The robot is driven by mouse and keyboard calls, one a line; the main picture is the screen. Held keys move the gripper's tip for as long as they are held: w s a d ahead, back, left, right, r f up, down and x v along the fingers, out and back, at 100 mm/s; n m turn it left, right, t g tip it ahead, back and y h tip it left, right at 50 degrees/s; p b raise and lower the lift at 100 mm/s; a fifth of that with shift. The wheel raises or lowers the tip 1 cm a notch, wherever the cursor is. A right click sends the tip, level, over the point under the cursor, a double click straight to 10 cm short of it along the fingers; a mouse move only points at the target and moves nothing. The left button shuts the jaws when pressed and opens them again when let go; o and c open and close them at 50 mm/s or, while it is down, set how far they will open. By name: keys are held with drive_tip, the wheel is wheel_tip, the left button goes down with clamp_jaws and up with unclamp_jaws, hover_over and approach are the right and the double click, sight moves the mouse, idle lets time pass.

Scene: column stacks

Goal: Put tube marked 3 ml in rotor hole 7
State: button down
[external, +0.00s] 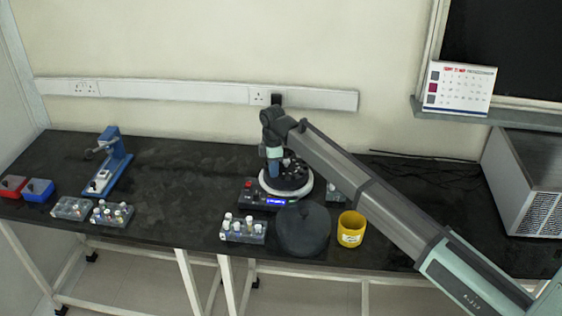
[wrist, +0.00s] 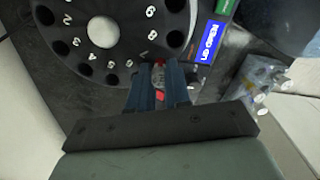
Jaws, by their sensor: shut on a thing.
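My gripper (wrist: 160,90) points down at the rim of the black centrifuge rotor (wrist: 50,58), its blue fingers shut on a tube (wrist: 158,72). The tube's 3 ml marking is not readable. Its top lies between the fingers near the printed 7 (wrist: 143,54); its lower end is hidden, so I cannot tell whether it is in a hole. Rotor holes near printed 2 to 5 and 8 to 9 look dark and empty. In the external view my gripper (external: 272,166) is over the left part of the centrifuge (external: 287,192).
The centrifuge display (wrist: 209,42) reads LID OPEN. A dark round lid (external: 302,228) lies in front. A tube rack (external: 243,230) stands front left of it, a yellow cup (external: 351,229) to its right. More racks (external: 112,214) and a blue device (external: 111,162) are far left.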

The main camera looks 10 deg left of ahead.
drive_tip(key=shift+f, duration=0.1)
drive_tip(key=c, duration=0.7)
unclamp_jaws()
idle(0.4)
drive_tip(key=shift+r, duration=3)
